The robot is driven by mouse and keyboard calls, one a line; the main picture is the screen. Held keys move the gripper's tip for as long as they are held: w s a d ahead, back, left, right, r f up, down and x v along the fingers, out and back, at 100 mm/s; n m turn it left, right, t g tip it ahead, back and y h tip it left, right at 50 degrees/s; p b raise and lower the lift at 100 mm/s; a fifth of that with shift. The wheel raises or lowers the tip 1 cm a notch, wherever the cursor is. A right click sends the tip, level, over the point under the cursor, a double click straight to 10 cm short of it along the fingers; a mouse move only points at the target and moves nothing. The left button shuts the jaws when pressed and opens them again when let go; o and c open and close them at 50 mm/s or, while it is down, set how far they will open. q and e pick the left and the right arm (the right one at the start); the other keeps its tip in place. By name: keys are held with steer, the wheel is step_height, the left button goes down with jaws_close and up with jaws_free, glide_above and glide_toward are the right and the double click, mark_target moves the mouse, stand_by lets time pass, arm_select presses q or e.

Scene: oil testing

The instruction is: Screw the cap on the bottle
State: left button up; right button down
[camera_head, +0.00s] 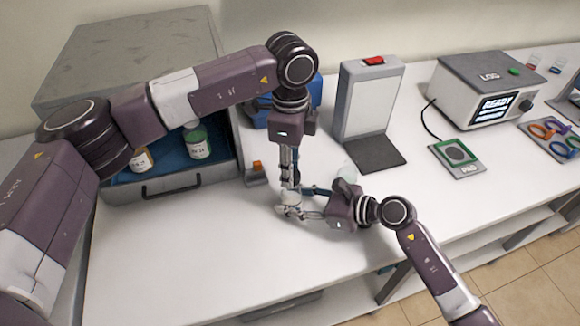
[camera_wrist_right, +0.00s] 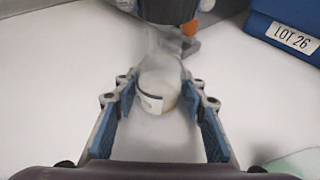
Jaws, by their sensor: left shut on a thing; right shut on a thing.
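A small pale, partly clear bottle (camera_wrist_right: 158,92) with a white label sits between the blue-padded fingers of my right gripper (camera_head: 303,213), which is shut on it from the right. In the head view the bottle (camera_head: 289,198) is small and mostly covered by the fingers. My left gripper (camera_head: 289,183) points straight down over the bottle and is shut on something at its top. Its dark body (camera_wrist_right: 168,8) shows at the top of the right wrist view. I cannot make out the cap, which the left fingers and blur hide.
A grey stand (camera_head: 368,98) with a red switch stands behind the grippers. A tester (camera_head: 486,92) reading READY and a pad (camera_head: 457,154) are at the right. The front tabletop is clear.

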arm_select(q)
steer(key=shift+f, duration=0.7)
steer(key=shift+f, duration=0.6)
